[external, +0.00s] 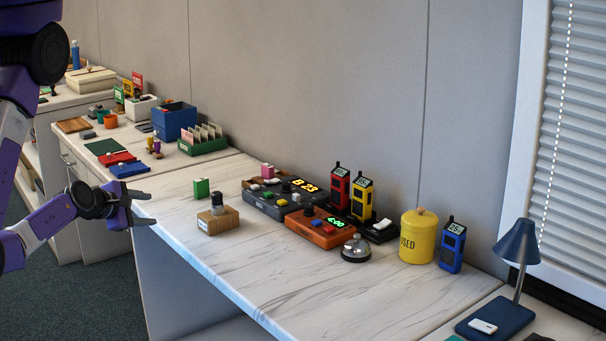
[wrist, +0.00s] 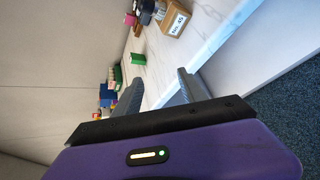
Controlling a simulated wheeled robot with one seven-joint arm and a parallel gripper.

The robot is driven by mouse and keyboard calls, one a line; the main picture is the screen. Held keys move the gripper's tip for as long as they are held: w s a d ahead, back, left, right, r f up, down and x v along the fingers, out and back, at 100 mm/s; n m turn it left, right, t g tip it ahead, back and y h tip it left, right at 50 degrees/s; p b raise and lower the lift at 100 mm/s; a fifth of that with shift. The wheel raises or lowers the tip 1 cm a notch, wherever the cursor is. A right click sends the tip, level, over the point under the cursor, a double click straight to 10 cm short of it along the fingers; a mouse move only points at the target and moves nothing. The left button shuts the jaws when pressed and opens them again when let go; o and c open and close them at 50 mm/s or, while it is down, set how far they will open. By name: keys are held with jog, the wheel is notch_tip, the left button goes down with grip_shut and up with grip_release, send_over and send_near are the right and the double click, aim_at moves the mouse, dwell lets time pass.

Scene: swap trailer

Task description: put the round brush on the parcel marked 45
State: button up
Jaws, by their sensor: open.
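A small brown parcel (external: 218,222) sits near the left end of the marble-topped counter. In the wrist view the parcel (wrist: 175,21) shows a white label reading "No. 45". A small upright piece with a dark top and a paler base (external: 217,203) stands on the parcel; it looks like the round brush, but it is too small to be sure. My gripper (external: 143,207) is open and empty, left of the parcel and apart from it, by the counter's left end. In the wrist view my gripper's (wrist: 158,88) fingers are spread with nothing between them.
A green block (external: 201,187) stands behind the parcel. Control boxes (external: 280,198), (external: 320,228), a bell (external: 356,248), handheld radios (external: 362,196) and a yellow canister (external: 418,236) stand to the right. The counter's front strip (external: 270,285) is clear. Another cluttered counter is behind left.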

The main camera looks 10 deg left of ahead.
jog(key=s+a+r+m+t+y, duration=0.1)
jog(key=s+a+r+m+y, duration=0.1)
jog(key=s+a+r+m, duration=0.2)
jog(key=s+a+r+m+t+y, duration=0.2)
jog(key=s+r+m, duration=0.4)
jog(key=s+m, duration=0.4)
jog(key=a+m, duration=0.1)
jog(key=m, duration=0.4)
jog(key=shift+a+r+m+y, duration=0.3)
jog(key=shift+a+r+y, duration=0.05)
jog(key=shift+r+y, duration=0.05)
